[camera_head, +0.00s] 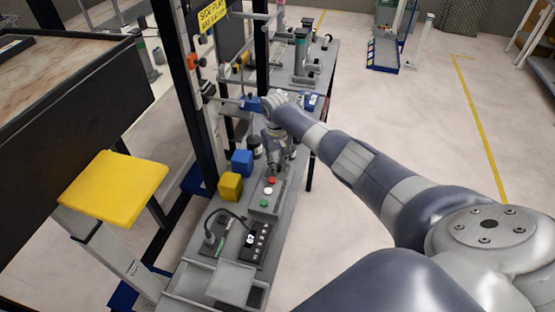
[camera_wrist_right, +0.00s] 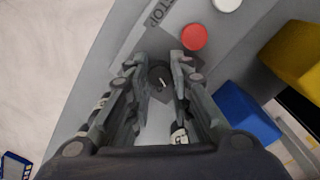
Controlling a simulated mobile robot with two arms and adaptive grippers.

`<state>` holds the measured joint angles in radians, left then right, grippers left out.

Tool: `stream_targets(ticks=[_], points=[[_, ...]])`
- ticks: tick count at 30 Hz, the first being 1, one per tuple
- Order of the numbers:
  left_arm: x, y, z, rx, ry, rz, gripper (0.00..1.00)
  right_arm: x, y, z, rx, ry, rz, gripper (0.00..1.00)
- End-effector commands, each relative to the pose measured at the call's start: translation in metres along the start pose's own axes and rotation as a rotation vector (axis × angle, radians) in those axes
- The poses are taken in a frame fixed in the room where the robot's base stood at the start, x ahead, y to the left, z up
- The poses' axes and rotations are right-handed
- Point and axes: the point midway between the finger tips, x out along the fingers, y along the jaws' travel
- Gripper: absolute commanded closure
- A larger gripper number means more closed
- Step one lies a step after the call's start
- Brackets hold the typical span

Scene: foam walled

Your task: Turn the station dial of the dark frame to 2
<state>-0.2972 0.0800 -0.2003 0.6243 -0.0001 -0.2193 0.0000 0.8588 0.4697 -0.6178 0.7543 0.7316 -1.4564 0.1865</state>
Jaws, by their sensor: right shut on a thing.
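The station dial is a small dark round knob with a white pointer mark, seen in the right wrist view (camera_wrist_right: 160,78). It sits on a grey panel beyond a red button (camera_wrist_right: 194,36). My right gripper (camera_wrist_right: 154,72) has its two fingers on either side of the knob and is shut on it. In the head view the right gripper (camera_head: 272,166) reaches down onto the button box and hides the dial. The dial's numbers cannot be read. The dark frame (camera_head: 262,60) rises behind the bench. My left gripper is not in view.
A black keypad device (camera_head: 256,244) and grey trays (camera_head: 230,283) lie nearer. Open floor lies right.

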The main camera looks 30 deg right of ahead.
Motion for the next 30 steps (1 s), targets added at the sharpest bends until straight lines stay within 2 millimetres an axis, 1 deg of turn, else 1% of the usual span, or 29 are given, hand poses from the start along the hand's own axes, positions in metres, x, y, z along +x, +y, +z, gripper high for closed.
stream_targets(ticks=[1, 3, 15, 22, 30], points=[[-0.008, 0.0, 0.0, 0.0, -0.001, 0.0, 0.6, -0.004, -0.001, 0.0, 0.046, -0.003, -0.002, 1.0], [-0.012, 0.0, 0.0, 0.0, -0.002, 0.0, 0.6, -0.004, -0.001, 0.0, 0.114, -0.005, -0.002, 1.0], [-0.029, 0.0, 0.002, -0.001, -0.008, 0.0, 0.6, -0.002, -0.001, -0.001, 0.452, -0.011, -0.002, 1.0], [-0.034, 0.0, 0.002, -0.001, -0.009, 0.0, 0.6, -0.002, 0.0, -0.001, 0.576, -0.012, -0.001, 1.0], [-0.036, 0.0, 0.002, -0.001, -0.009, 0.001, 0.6, -0.001, 0.0, -0.001, 0.642, -0.013, 0.0, 1.0]])
